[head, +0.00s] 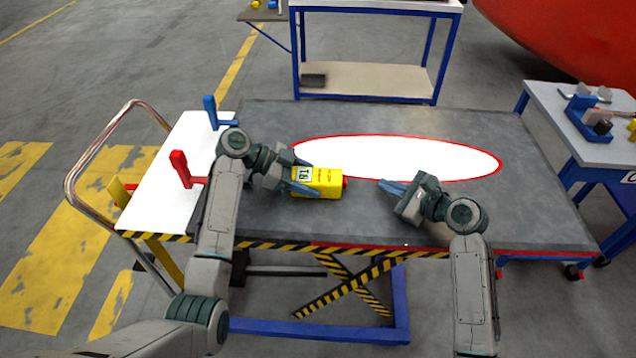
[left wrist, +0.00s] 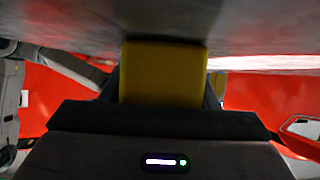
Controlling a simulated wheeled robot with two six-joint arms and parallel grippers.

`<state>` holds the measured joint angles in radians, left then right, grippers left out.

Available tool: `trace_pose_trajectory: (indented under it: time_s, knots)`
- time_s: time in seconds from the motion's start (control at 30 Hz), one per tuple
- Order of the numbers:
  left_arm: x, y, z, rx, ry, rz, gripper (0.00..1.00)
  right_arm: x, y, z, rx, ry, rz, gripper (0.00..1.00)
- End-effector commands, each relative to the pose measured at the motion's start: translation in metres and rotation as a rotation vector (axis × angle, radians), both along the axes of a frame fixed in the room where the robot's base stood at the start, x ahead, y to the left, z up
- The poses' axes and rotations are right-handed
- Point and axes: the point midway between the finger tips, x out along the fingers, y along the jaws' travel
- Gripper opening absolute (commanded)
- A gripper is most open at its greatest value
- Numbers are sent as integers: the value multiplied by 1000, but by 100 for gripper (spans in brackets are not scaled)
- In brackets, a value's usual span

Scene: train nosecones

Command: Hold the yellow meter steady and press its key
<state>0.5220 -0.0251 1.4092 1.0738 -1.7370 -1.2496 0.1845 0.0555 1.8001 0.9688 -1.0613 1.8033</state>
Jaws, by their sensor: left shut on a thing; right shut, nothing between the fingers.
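The yellow meter (head: 326,184) is a small box lying on the dark grey lift table (head: 300,222), with a white label reading 16 or 91 on its left part. A bit of red, perhaps the key, shows at its right end (head: 345,182). My left gripper (head: 300,182) is shut on the meter from the left. In the left wrist view the meter (left wrist: 163,72) sits between the fingers as a plain yellow face. My right gripper (head: 390,187) is shut and empty, to the right of the meter and apart from it, its fingertips pointing left.
A white oval with a red rim (head: 420,155) lies on the table behind the meter. A white panel (head: 165,205) with a red clamp-like piece (head: 182,168) and a blue one (head: 212,112) is at the left. A side table (head: 590,125) stands at the right. The table's front right is clear.

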Motion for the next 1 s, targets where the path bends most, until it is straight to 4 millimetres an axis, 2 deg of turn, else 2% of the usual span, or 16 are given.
trace_pose_trajectory:
  time_s: [0.07,0.1,0.2,0.57,0.67,1.0]
  knots:
    - [0,0,-1,1,2,1,42,0,0,0,0,0,0,0]
    - [0,0,-1,1,2,1,60,0,0,0,0,0,0,0]
    - [0,0,-1,1,1,0,80,0,0,0,0,0,0,0]
    - [0,4,2,1,0,1,80,0,0,0,0,0,0,0]
    - [1,15,7,3,-1,2,80,0,1,0,0,0,0,0]
    - [1,78,40,4,0,2,80,0,0,0,0,0,0,0]
